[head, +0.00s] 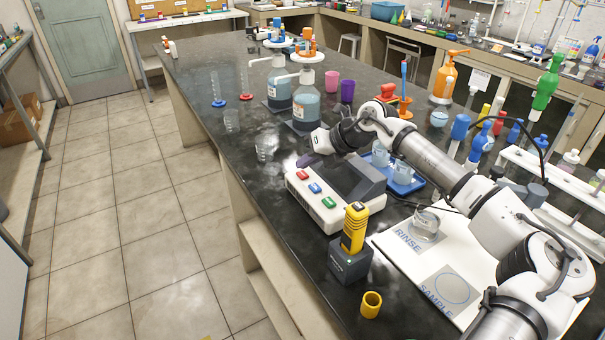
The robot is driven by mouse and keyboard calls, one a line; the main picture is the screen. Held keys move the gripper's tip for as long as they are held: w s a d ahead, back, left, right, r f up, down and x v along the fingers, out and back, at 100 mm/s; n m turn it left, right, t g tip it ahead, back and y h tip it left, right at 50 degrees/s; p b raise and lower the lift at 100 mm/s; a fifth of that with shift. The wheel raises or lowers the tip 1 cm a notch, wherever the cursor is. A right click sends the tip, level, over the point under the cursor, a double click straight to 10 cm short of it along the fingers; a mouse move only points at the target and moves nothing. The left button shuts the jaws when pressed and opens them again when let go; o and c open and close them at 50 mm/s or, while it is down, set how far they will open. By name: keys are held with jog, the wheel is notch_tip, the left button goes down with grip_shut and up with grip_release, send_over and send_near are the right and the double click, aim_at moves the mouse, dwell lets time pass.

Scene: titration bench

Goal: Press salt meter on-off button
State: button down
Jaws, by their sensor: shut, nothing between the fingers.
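A yellow handheld meter (354,228) stands upright in a dark holder (350,262) near the bench's front edge; it looks like the salt meter. Its on-off button is too small to make out. Behind it sits a white bench instrument (335,213) with a dark sloped top and red (302,175), blue (314,188) and green (328,202) buttons. My gripper (308,159) is shut and empty, low by the far left end of this instrument, well away from the yellow meter. Whether its tips touch anything is hard to tell.
A yellow cup (371,304) stands in front of the holder. A white board (400,245) marked RINSE and SAMPLE lies right, under my arm, with a beaker (425,224). A blue tray (405,185) holds beakers. Two pump bottles (306,108) stand beyond my gripper.

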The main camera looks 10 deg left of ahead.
aim_at(306, 175)
dwell(0.4)
jog(key=shift+f+b, duration=0.4)
jog(key=shift+f+b, duration=0.45)
jog(key=shift+f, duration=0.05)
dwell(0.5)
jog(key=shift+r, duration=0.1)
jog(key=shift+r+p, duration=0.4)
jog(key=shift+r, duration=0.4)
jog(key=shift+r+p, duration=1.3)
jog(key=shift+r, duration=1.25)
jog(key=shift+f, duration=0.1)
